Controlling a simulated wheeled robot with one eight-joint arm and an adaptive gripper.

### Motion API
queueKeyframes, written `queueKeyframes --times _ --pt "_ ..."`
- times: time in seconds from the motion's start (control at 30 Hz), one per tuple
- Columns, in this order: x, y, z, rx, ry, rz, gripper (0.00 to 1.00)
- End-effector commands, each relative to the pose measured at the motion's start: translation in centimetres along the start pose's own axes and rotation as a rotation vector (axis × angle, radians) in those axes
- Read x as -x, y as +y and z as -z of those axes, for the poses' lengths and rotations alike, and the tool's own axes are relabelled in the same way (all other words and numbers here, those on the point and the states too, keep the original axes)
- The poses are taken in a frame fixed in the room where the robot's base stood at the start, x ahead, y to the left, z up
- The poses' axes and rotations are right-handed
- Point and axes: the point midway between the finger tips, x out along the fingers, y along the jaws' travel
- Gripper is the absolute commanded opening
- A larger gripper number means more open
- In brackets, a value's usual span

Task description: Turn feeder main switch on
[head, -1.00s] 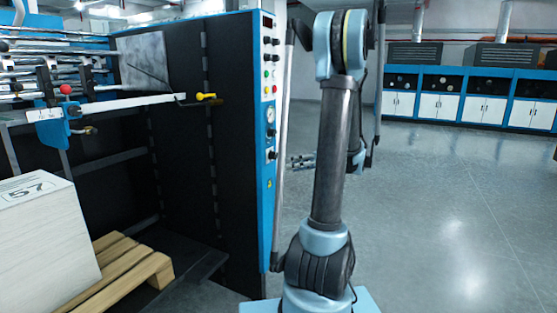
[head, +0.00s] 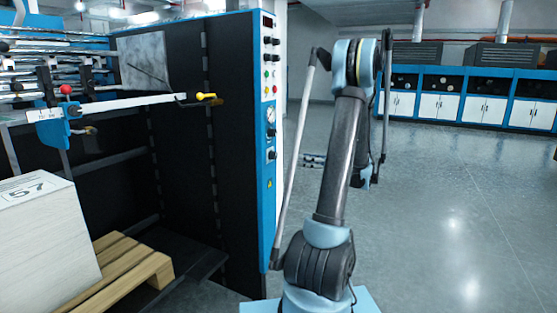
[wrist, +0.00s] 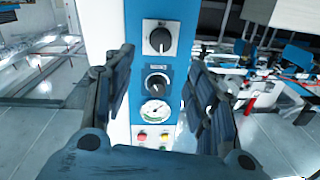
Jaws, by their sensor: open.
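The feeder's blue control panel (head: 267,215) is on the narrow end face of the black machine side. In the head view it carries an upper rotary knob (head: 271,133) and a lower rotary knob (head: 271,155) below a gauge. The wrist view shows the panel upside down, with the lower knob (wrist: 159,40) on a light square plate and the upper knob (wrist: 157,83) nearer the gauge. Labels are too small to read. My gripper (wrist: 160,58) is open and empty, its fingers on either side of these knobs in the picture, apparently apart from the panel. In the head view my gripper (head: 306,160) is partly hidden by my arm.
A round gauge (wrist: 155,111) and coloured buttons (wrist: 152,137) share the panel. A yellow-handled lever (head: 206,97) sticks out on the black side. A paper stack (head: 45,235) on a wooden pallet (head: 125,270) is at lower left. The floor to the right is clear.

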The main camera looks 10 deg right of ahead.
Motion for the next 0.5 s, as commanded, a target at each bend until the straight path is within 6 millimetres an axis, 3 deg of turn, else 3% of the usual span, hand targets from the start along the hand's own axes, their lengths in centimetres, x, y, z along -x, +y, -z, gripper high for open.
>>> queueKeyframes --times 0.5 --pt "-8.3 -0.1 0.0 -0.001 -0.001 0.003 0.52"
